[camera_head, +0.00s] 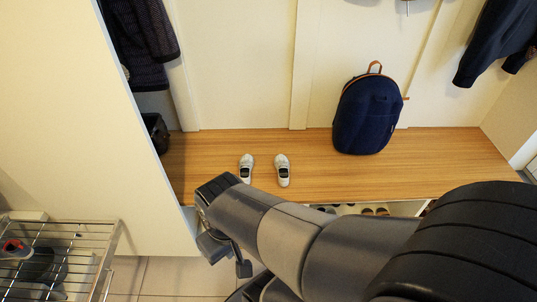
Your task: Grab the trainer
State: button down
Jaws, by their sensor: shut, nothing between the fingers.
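Two small white shoes stand side by side on the wooden bench, the left shoe (246,163) and the right shoe (283,166), with dark openings. A dark grey and red shoe (14,249) is on the wire rack at the lower left, partly cut off by the picture edge. I cannot tell from the picture which one is the trainer. My gripper (240,266) hangs below the bent end of my arm, in front of the bench and apart from all these shoes. It is shut and empty, and partly hidden by my arm.
The wooden bench (210,150) has free room around the white shoes. A navy backpack (367,115) stands on it to the right. More shoes (376,211) show under the bench. A tall white panel (80,110) rises between the wire rack (88,236) and the bench.

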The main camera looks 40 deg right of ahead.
aim_at(246, 162)
jog(key=z, duration=1)
jog(key=i+j, duration=0.1)
jog(key=j, duration=0.25)
jog(key=i+j, duration=0.15)
jog(key=j, duration=0.25)
jog(key=i+j, duration=0.1)
jog(key=j, duration=0.25)
jog(key=i+j, duration=0.1)
jog(key=j, duration=0.25)
